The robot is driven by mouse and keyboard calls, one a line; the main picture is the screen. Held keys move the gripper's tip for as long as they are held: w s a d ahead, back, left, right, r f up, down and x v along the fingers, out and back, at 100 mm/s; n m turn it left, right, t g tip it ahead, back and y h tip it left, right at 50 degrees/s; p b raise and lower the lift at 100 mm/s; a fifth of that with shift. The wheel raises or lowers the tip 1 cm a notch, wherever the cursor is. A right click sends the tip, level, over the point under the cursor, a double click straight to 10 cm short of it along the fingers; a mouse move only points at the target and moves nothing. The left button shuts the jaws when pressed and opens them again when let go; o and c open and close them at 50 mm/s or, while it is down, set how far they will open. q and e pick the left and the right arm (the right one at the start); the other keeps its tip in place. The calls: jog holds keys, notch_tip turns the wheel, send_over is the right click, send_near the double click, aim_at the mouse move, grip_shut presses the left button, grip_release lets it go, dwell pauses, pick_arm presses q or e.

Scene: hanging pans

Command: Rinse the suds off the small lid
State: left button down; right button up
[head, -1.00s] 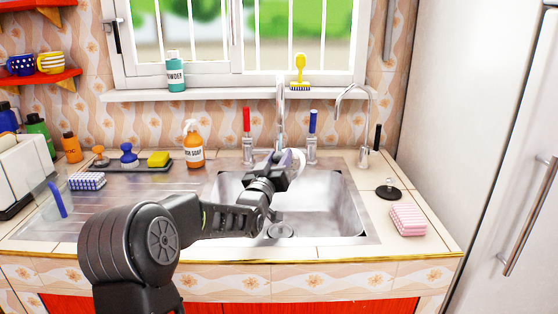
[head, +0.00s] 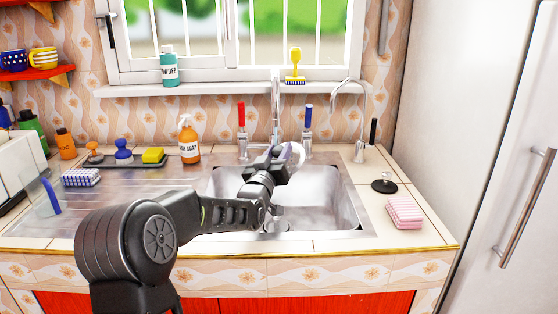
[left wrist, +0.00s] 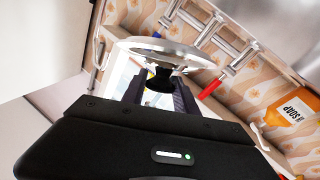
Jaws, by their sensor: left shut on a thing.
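My left gripper (head: 279,156) is over the sink basin (head: 335,200), in front of the tap (head: 275,105). In the left wrist view it is shut on the black knob (left wrist: 159,82) of the small lid, a pale disc with a metal rim (left wrist: 150,45). In the head view only a pale edge of the lid (head: 299,152) shows beyond the fingers, and the lid looks steeply tilted. I cannot tell whether suds are on it or whether water is running. My right gripper is not in view.
Red (head: 242,115) and blue (head: 308,117) tap handles flank the spout. A thin curved faucet (head: 335,95) stands to the right. An orange soap bottle (head: 190,145) is left of the basin.

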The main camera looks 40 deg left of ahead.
pick_arm(q)
jog(key=shift+s, duration=0.1)
jog(key=shift+s+a+b, duration=0.35)
jog(key=shift+a+b, duration=0.1)
jog(key=shift+b, duration=0.15)
dwell(0.5)
jog(key=shift+s+d+b, duration=0.75)
jog(key=shift+s+d, duration=0.05)
jog(key=shift+d, duration=0.05)
jog(key=s+d+b, duration=0.2)
jog(key=s+d, duration=0.2)
jog(key=shift+s+r, duration=0.1)
jog(key=shift+r, duration=0.05)
dwell(1.2)
jog(key=s+d+r, duration=0.3)
jog(key=shift+s+d+r, duration=0.25)
jog(key=shift+r, duration=0.15)
